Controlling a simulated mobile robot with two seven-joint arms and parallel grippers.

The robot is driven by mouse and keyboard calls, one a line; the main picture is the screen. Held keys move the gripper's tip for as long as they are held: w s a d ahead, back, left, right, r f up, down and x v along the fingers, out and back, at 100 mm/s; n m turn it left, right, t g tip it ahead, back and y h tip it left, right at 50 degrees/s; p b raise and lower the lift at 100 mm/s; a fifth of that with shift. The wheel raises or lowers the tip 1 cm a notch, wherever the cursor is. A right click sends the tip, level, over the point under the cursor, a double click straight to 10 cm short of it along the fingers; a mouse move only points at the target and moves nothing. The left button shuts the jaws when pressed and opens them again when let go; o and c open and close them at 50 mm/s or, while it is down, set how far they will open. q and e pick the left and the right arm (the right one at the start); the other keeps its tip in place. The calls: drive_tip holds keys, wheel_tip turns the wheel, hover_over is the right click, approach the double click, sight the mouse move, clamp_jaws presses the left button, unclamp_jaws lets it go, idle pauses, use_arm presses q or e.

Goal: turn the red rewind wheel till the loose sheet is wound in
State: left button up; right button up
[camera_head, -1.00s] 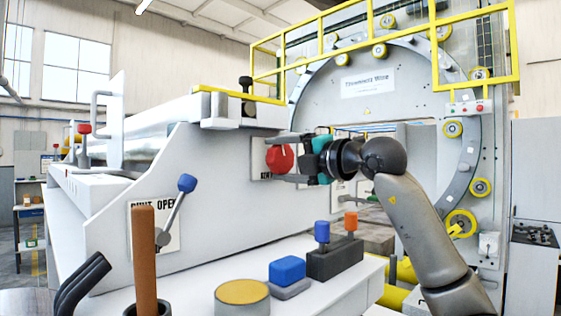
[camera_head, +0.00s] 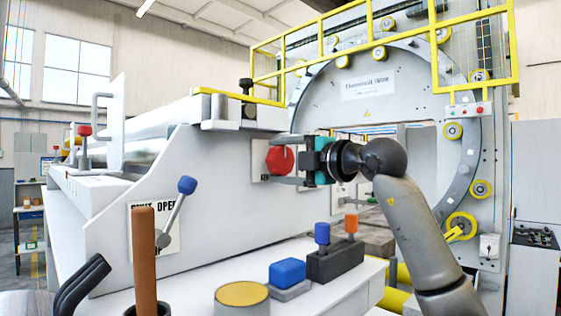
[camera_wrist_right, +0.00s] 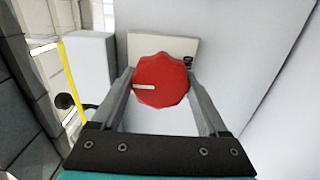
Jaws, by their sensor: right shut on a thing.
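The red rewind wheel (camera_head: 279,160) is a faceted knob on the machine's grey side panel, with a label plate (camera_head: 259,172) behind it. In the right wrist view the wheel (camera_wrist_right: 161,80) shows a white mark pointing left. My right gripper (camera_head: 282,160) is shut on the wheel, one finger on each side of it. Its fingers also show in the right wrist view (camera_wrist_right: 162,88). A silvery roll (camera_head: 150,133) lies along the machine's top at left; I cannot make out the loose sheet on it. My left gripper is not in view.
A blue-knobbed lever (camera_head: 187,185) stands on the panel at left. On the front ledge are a brown upright handle (camera_head: 144,255), a yellow-topped round part (camera_head: 242,293), a blue button (camera_head: 287,270) and blue and orange switches (camera_head: 322,232). Yellow railing (camera_head: 385,45) runs above.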

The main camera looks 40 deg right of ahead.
drive_tip(key=o, duration=1.3)
drive_tip(key=shift+c, duration=0.2)
drive_tip(key=s+d+b, duration=0.1)
drive_tip(key=s+b, duration=0.5)
drive_tip(key=s, duration=0.9)
drive_tip(key=shift+d, duration=0.15)
